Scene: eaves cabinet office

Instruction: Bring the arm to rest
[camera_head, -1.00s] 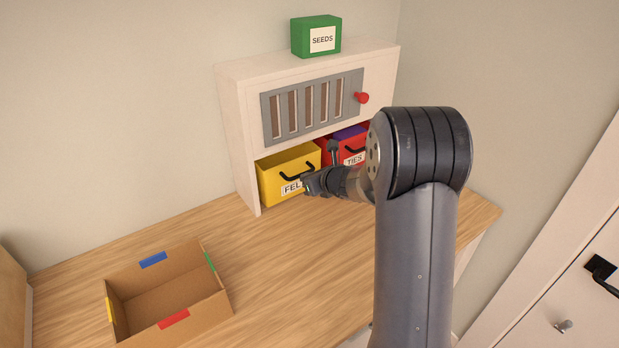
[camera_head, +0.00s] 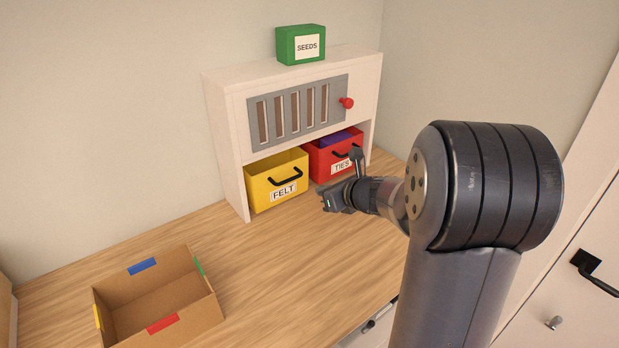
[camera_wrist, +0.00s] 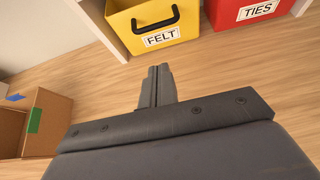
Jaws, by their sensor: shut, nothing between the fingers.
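My gripper (camera_head: 326,200) is above the wooden worktop, in front of the cabinet's lower opening and apart from the bins. In the wrist view its two fingers (camera_wrist: 156,84) are pressed together with nothing between them. My arm comes in from the lower right of the head view, bent at a large dark joint, and hides part of the worktop's right side.
A white cabinet (camera_head: 232,165) holds a yellow FELT bin (camera_head: 262,185) and a red TIES bin (camera_head: 323,165). A green SEEDS box (camera_head: 287,47) sits on top. An open cardboard box (camera_head: 190,318) stands front left. Bare worktop (camera_head: 270,260) lies between. A door handle (camera_head: 597,283) is at right.

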